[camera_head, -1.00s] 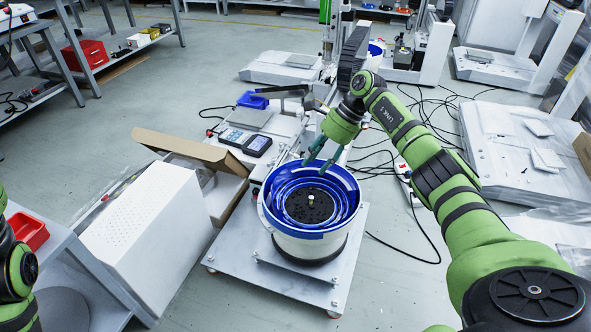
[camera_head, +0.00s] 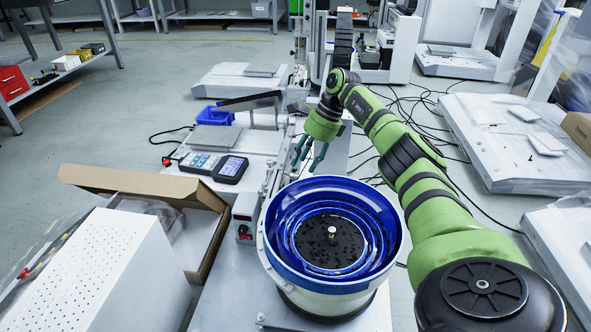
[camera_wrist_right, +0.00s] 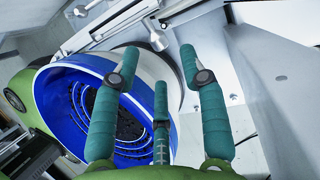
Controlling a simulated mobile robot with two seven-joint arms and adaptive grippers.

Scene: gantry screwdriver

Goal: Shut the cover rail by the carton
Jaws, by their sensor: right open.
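The open carton (camera_head: 205,240), brown with raised flaps, stands left of the blue-lined bowl feeder (camera_head: 385,275). A thin grey plate (camera_head: 248,102), which may be the cover rail, stands raised and tilted on thin supports over the machine base behind the carton; I cannot tell for certain that it is the rail. My right gripper (camera_head: 305,166) is open and empty, pointing down just behind the bowl, right of the machine base and apart from the plate. In the right wrist view my right gripper (camera_wrist_right: 158,60) shows spread teal fingers over the bowl's rim. My left gripper is not in view.
A control panel (camera_head: 213,166) lies on the machine base behind the carton, with a blue bin (camera_head: 212,116) farther back. A white perforated box (camera_head: 95,275) stands at front left. Cables (camera_head: 440,100) run over the floor at right.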

